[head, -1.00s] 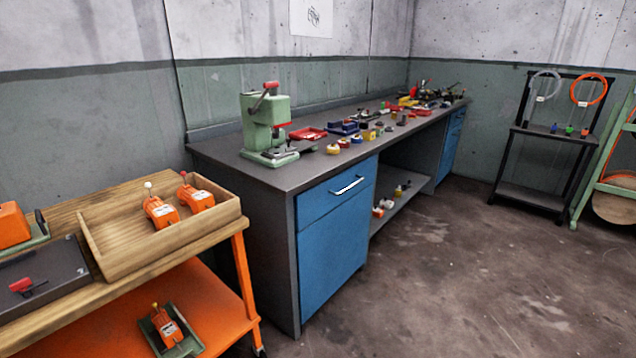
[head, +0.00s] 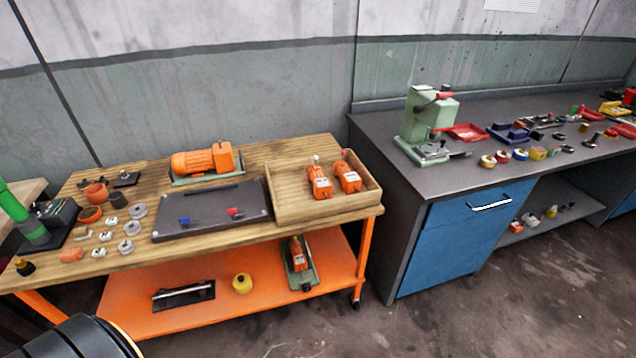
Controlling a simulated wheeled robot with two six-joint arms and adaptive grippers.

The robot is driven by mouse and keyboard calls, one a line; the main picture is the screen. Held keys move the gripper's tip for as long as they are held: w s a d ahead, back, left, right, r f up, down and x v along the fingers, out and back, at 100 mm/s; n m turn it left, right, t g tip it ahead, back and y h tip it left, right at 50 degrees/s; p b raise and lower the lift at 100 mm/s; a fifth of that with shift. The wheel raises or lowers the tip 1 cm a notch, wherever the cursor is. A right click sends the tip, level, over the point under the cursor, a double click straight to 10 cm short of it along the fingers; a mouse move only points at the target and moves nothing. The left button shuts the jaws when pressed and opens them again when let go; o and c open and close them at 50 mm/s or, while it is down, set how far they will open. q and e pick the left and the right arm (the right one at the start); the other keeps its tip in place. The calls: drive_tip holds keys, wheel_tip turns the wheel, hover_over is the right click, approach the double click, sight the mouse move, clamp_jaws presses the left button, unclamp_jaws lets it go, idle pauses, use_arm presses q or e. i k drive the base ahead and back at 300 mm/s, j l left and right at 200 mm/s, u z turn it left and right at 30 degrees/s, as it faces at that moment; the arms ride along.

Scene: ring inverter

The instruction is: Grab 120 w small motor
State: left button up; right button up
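Two small orange motors with white labels, one (head: 319,181) and another (head: 347,178), stand in a shallow wooden tray (head: 290,216) at the right end of the wooden cart top. A third small orange motor (head: 298,254) sits on a green base on the cart's orange lower shelf. A larger orange motor (head: 203,161) lies on a green base at the back of the cart top. The labels are too small to read, so I cannot tell which is 120 W. Neither gripper shows; a black rounded part, probably mine, is at the lower left.
The wooden cart (head: 136,259) also holds a dark panel (head: 210,212) and several small parts at left. A grey workbench (head: 480,177) with a green press (head: 426,122) stands at right. Concrete floor (head: 500,310) is open at lower right.

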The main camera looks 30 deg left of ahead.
sight(299, 261)
drive_tip(key=u, duration=1.05)
